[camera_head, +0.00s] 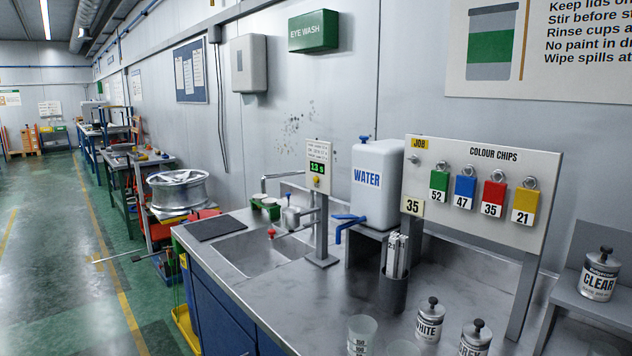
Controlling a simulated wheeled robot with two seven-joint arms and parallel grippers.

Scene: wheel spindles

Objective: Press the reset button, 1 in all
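Neither of my grippers is in view.
The sink (262,252) is left of the post, with a tap and a dark mat (215,227) beside it. The white water tank (375,190) stands to the right, by a colour chips board (470,195). Cups and lidded tins (430,325) stand at the front right.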

